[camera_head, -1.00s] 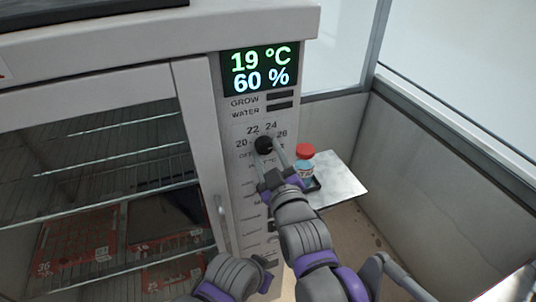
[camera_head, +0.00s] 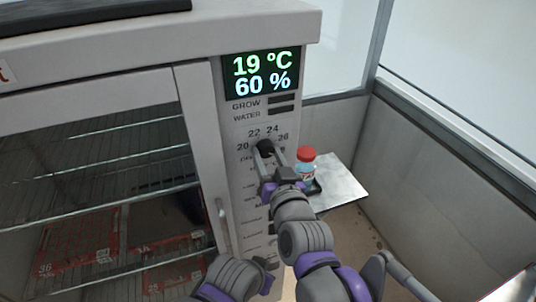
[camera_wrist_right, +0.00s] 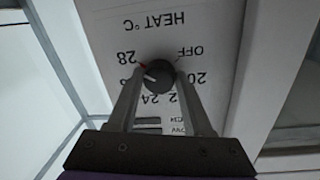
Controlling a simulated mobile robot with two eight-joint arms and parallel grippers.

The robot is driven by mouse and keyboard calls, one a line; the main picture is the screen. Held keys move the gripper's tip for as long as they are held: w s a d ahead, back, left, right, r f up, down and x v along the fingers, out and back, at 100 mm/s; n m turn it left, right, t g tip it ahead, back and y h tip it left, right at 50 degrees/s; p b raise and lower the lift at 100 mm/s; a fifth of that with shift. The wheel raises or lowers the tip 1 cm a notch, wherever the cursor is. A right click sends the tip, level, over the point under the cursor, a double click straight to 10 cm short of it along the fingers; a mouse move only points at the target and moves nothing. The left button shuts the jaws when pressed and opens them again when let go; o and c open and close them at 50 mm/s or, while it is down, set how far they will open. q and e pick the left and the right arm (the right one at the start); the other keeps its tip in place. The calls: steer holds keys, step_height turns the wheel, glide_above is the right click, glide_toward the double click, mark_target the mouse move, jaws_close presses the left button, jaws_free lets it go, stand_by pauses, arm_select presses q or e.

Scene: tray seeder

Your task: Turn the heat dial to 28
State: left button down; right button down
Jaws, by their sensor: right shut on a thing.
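The heat dial (camera_head: 265,148) is a round black knob on the cabinet's narrow front panel, ringed by printed numbers. My right gripper (camera_head: 267,152) is shut on it. The right wrist view, which shows the panel upside down, has one finger on each side of the dial (camera_wrist_right: 158,76). There a short white line on the knob points left, to the side of the 28 label (camera_wrist_right: 128,57), with a small red mark near that label. The left finger hides part of the scale. The display (camera_head: 261,76) reads 19 °C and 60 %. My left gripper is not in view.
GROW and WATER slots (camera_head: 281,105) lie above the dial. The glass-doored cabinet with wire shelves (camera_head: 135,160) and red trays stands left, its handle (camera_head: 222,218) near the panel. A red-capped jar (camera_head: 306,163) stands on a small side shelf (camera_head: 343,184) at right.

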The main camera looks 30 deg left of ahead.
stand_by(0.4)
steer(key=shift+c, duration=1.6)
jaws_free()
steer(key=shift+d, duration=0.1)
steer(key=b+v, duration=0.1)
steer(key=v, duration=0.9)
steer(key=shift+s+d, duration=0.2)
steer(key=shift+s, duration=0.1)
